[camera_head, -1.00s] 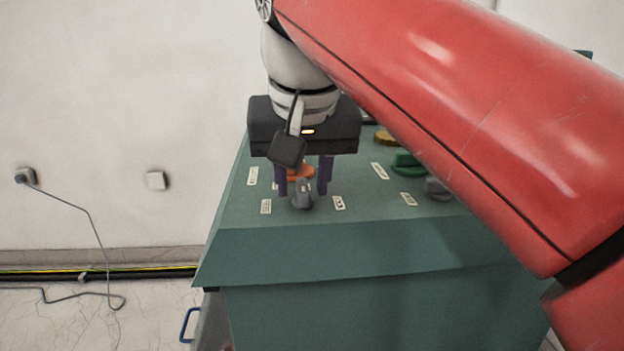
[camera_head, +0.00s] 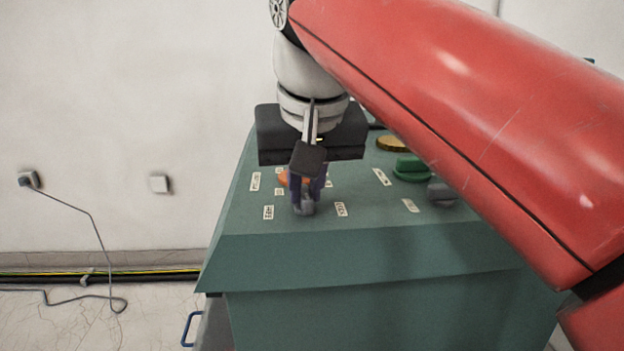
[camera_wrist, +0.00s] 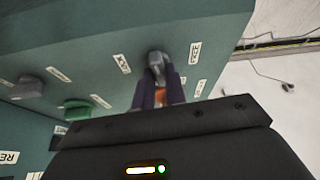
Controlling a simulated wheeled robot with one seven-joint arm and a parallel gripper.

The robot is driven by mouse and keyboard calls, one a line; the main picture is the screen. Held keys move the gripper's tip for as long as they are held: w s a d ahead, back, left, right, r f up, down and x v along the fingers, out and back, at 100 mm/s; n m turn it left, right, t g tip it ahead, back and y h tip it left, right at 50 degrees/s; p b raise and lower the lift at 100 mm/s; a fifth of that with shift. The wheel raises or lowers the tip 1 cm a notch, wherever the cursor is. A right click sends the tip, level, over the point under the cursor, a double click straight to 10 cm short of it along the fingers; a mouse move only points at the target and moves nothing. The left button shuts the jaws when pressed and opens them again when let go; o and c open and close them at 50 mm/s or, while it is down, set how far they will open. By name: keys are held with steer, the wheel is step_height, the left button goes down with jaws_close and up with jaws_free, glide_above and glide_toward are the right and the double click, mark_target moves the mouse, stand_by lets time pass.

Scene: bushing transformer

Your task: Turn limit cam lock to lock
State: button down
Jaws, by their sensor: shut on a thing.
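A grey rotary knob (camera_head: 304,207) sits near the front left of the sloped green panel, between two white labels. My gripper (camera_head: 306,192) comes down over it from above with its purple fingers closed in on the knob's sides. In the wrist view the grey knob (camera_wrist: 156,62) shows between the two fingertips of my gripper (camera_wrist: 158,82). The label print is too small to read surely in the head view. Part of the knob is hidden by the fingers.
An orange knob (camera_head: 283,178) sits just behind the fingers. A green knob (camera_head: 411,168), a grey knob (camera_head: 441,192) and a yellow knob (camera_head: 391,143) stand to the right, near my red arm. A blue handle (camera_head: 188,328) shows low on the left.

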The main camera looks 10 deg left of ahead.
steer(key=n, duration=0.2)
steer(key=n+y+p, duration=0.1)
steer(key=n, duration=0.1)
steer(key=shift+w+d+r+g+y, duration=0.1)
steer(key=shift+d+g+y, duration=0.05)
steer(key=shift+g+y, duration=0.15)
steer(key=n, duration=0.2)
steer(key=n+g+y, duration=0.1)
steer(key=n, duration=0.1)
steer(key=shift+w+n+g, duration=0.15)
steer(key=shift+n+g, duration=0.15)
steer(key=shift+n, duration=0.1)
steer(key=n, duration=0.2)
steer(key=n+g, duration=0.1)
steer(key=n, duration=0.1)
steer(key=shift+w+g+y, duration=0.1)
steer(key=shift+g+y, duration=0.2)
steer(key=shift+n+g, duration=0.7)
steer(key=shift+n, duration=1.5)
steer(key=c, duration=1.4)
jaws_free()
steer(key=shift+c, duration=0.2)
